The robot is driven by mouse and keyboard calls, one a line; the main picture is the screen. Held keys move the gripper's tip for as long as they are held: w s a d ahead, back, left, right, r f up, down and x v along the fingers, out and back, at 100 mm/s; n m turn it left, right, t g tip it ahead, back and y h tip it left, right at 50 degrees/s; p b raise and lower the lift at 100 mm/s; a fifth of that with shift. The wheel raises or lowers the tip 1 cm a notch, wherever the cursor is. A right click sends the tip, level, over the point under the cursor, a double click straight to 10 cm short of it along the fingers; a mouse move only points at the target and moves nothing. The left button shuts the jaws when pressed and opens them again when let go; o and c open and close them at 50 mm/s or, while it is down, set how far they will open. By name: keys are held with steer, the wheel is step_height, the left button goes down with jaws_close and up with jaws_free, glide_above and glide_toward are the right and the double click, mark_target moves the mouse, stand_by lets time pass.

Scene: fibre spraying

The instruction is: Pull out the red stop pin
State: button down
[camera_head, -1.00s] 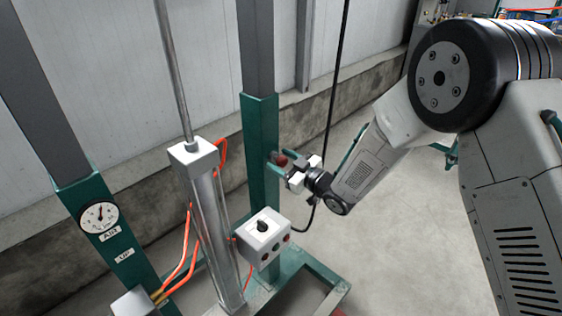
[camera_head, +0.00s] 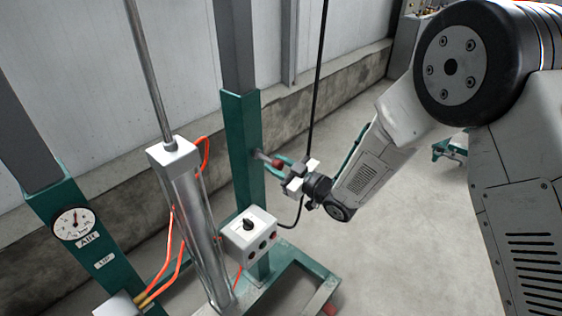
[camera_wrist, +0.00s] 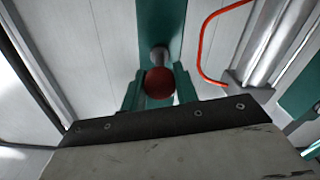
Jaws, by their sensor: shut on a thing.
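The red stop pin (camera_head: 277,163) has a round red knob and a grey metal shaft (camera_head: 262,155). The shaft stands out from the green post (camera_head: 243,150) in the head view. My gripper (camera_head: 280,166) is shut on the red knob. In the wrist view the red knob (camera_wrist: 160,82) sits between the green fingers of my gripper (camera_wrist: 160,90), with the shaft behind it running to the post. The shaft's far end is at or inside the post; I cannot tell how deep.
A white control box (camera_head: 248,235) with a black knob is left of my gripper. A silver cylinder (camera_head: 190,225) with orange hoses stands further left. A gauge (camera_head: 75,223) sits on the left green post. A black cable (camera_head: 318,80) hangs behind my gripper.

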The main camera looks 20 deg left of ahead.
steer(key=shift+w+d, duration=0.15)
steer(key=c, duration=1.1)
jaws_free()
steer(key=shift+d, duration=0.2)
steer(key=shift+o, duration=0.2)
steer(key=shift+a, duration=0.1)
steer(key=v, duration=0.7)
steer(key=shift+s+d, duration=0.2)
steer(key=shift+d, duration=0.15)
